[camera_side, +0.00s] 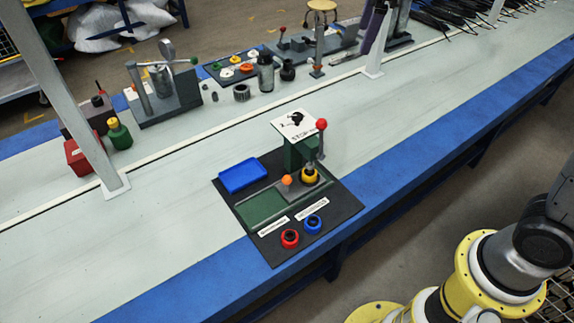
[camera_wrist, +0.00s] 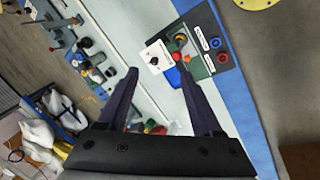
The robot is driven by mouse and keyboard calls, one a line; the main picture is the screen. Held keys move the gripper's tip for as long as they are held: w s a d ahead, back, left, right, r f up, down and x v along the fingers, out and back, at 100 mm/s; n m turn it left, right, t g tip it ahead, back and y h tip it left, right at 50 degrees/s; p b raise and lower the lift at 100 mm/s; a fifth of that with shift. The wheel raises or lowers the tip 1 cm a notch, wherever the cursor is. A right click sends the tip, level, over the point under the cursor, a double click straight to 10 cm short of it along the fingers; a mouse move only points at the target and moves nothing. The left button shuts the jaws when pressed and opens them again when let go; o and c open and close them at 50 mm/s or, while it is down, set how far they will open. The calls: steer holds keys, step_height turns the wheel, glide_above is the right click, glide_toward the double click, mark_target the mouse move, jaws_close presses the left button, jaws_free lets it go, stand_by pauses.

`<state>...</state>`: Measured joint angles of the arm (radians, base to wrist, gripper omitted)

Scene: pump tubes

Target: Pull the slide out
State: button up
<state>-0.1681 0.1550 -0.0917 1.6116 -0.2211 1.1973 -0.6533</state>
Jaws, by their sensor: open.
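The station is a black plate (camera_side: 338,207) on the bench, also seen in the wrist view (camera_wrist: 226,75). On it a grey slide (camera_side: 305,189) with an orange ball knob (camera_side: 287,180) lies along a green track (camera_side: 262,207). A yellow ring-shaped part (camera_side: 310,175) stands at the slide's right end, by a green block (camera_side: 297,153) and a lever with a red ball (camera_side: 321,124).
A blue tray (camera_side: 243,176) lies on the plate's left; a red ring (camera_side: 290,239) and a blue ring (camera_side: 313,224) sit at its front. A white sign (camera_side: 295,124) tops the block. Posts (camera_side: 73,95) and other fixtures line the back. The bench (camera_side: 440,110) right of the plate is clear.

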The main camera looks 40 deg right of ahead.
steer(key=w+a+f+n+g, duration=0.1)
steer(key=w+a+f+n, duration=0.1)
steer(key=w+a+f, duration=0.4)
steer(key=n+g+h, duration=0.1)
steer(key=n, duration=0.1)
glide_above(284, 179)
steer(key=w+d, duration=0.2)
step_height(284, 179, down, 11)
steer(key=s+a+f+n+g+h, duration=0.1)
steer(key=a+f, duration=0.2)
steer(key=f, duration=0.7)
steer(key=a+f+n+g+h, duration=0.1)
steer(key=a+f, duration=0.2)
steer(key=f, duration=0.7)
steer(key=x, duration=1.2)
steer(key=shift+s+d+f, duration=0.1)
steer(key=shift+s+f, duration=0.15)
steer(key=shift+s, duration=0.05)
steer(key=shift+c, duration=0.2)
steer(key=shift+g, duration=0.3)
jaws_close()
